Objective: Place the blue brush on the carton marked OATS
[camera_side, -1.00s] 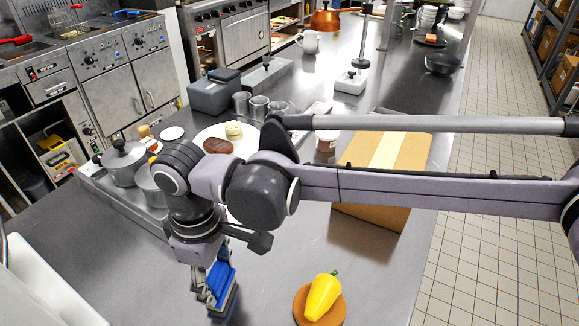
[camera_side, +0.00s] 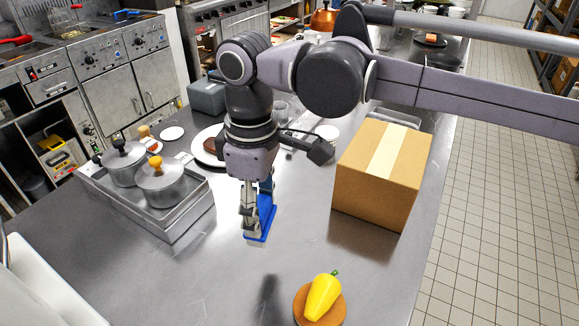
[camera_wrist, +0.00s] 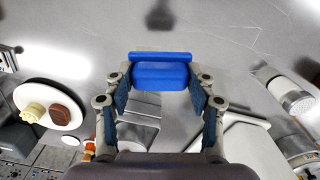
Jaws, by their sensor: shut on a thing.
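The blue brush (camera_side: 264,222) is between the fingers of my gripper (camera_side: 257,203) in the side view, with its wide blue end downward. In the wrist view the blue brush (camera_wrist: 160,75) sits between the two finger pads of my gripper (camera_wrist: 160,95), which is shut on it. I cannot tell exactly how high it is above the steel counter. A brown cardboard carton (camera_side: 365,192) with a pale tape strip stands to the right of the gripper, apart from it. No OATS marking is readable on the sides I see.
A yellow pepper-like item (camera_side: 322,297) lies on a round brown board (camera_side: 300,306) at the front. A metal tray (camera_side: 172,233) with lidded pots stands on the left. A white plate (camera_side: 201,152) with food is behind my gripper.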

